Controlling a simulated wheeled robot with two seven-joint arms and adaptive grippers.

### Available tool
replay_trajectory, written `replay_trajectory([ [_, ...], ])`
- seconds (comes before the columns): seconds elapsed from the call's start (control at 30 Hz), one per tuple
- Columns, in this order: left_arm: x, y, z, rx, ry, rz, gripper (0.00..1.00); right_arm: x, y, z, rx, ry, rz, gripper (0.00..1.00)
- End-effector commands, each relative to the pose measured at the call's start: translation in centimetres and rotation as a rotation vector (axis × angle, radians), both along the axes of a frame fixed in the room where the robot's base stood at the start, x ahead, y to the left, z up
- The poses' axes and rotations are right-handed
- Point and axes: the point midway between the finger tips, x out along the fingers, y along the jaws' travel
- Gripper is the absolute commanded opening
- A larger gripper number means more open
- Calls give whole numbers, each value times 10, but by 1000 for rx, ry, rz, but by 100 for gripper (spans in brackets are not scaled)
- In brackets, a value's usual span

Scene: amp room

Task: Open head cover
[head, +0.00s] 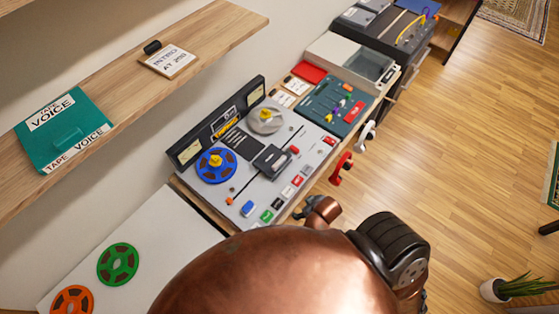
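The tape deck (292,178) sits on the desk against the wall, seen from above at an angle. The head cover appears to be the dark grey block (271,160) in the middle of the deck; I cannot tell for sure whether it is open or shut. A blue reel (216,165) lies to its left and a pale grey reel (266,119) above it. A large copper-coloured part of my own body fills the bottom middle and hides the deck's lower front edge.
Coloured buttons (267,215) line the deck's front. Red (341,168) and white (365,136) items hang along the desk edge. A wooden shelf (110,85) with a teal box (64,131) overhangs at left. Green (118,264) and orange (72,301) reels lie lower left. Floor at right is mostly clear.

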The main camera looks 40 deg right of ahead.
Motion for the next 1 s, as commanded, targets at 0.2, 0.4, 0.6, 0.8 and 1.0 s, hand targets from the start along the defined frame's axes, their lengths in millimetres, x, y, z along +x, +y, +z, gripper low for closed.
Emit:
replay_trajectory([
  [0.2,1,0,8,0,-1,0,40,15,1,70,-3,-81,17,75],
  [0.4,1,0,10,1,-1,0,40,48,-1,94,13,-226,64,75],
  [0.6,1,0,10,0,-1,0,40,76,-4,99,43,-355,110,75],
  [0.8,1,0,11,1,-2,0,40,105,-11,112,102,-521,179,75],
  [1.0,1,0,12,0,-2,0,40,121,-19,130,170,-657,235,75],
])
